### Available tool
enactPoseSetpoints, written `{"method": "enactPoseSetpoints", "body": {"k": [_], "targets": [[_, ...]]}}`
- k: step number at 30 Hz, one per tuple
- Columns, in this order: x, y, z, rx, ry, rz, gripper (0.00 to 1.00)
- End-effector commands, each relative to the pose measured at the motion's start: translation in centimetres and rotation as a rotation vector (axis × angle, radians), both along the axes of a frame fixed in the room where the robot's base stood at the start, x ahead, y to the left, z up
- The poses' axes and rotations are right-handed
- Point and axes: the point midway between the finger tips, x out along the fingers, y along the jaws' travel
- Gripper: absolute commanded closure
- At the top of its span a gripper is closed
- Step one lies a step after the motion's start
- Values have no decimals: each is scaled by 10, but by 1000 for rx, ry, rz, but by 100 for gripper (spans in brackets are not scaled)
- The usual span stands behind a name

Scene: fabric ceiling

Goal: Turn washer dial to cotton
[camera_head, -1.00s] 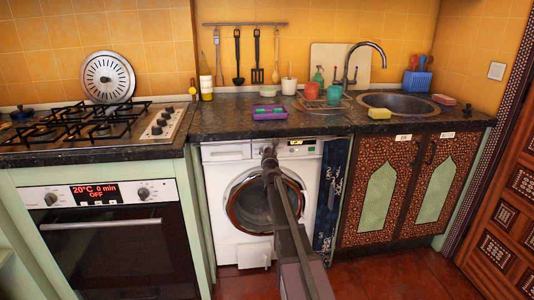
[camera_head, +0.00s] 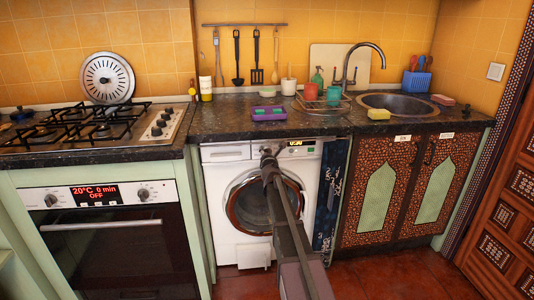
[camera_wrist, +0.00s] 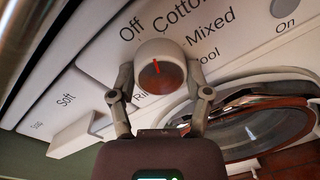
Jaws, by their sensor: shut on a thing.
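The washer dial (camera_wrist: 160,68) is a round pale knob with a brown face and a red mark. In the wrist view my gripper (camera_wrist: 161,84) is shut on it, one finger on each side. The red mark points up in the picture, toward the area of the "Off" and "Cotton" labels; I cannot tell exactly which. "Mixed" and a partly covered "ool" label lie to the right of the dial. In the head view the white washer (camera_head: 225,215) stands under the counter, and my arm hides the dial. My gripper (camera_head: 268,153) is at its top panel.
The washer's round door (camera_head: 234,205) is below the panel. A lit display (camera_head: 297,143) is right of my gripper. The dark counter (camera_head: 225,126) overhangs the panel. An oven (camera_head: 130,250) stands at left, and patterned cabinet doors (camera_head: 360,208) at right.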

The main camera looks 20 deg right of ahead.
Motion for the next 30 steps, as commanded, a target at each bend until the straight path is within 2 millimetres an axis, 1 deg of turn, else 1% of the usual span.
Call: {"method": "enactPoseSetpoints", "body": {"k": [1,6,15,21,30], "targets": [[2,1,1,38,-12,4,84],[3,1,2,167,-50,4,84],[3,1,3,325,-96,5,84],[3,1,3,369,-109,5,84],[4,1,3,377,-112,5,84]]}}
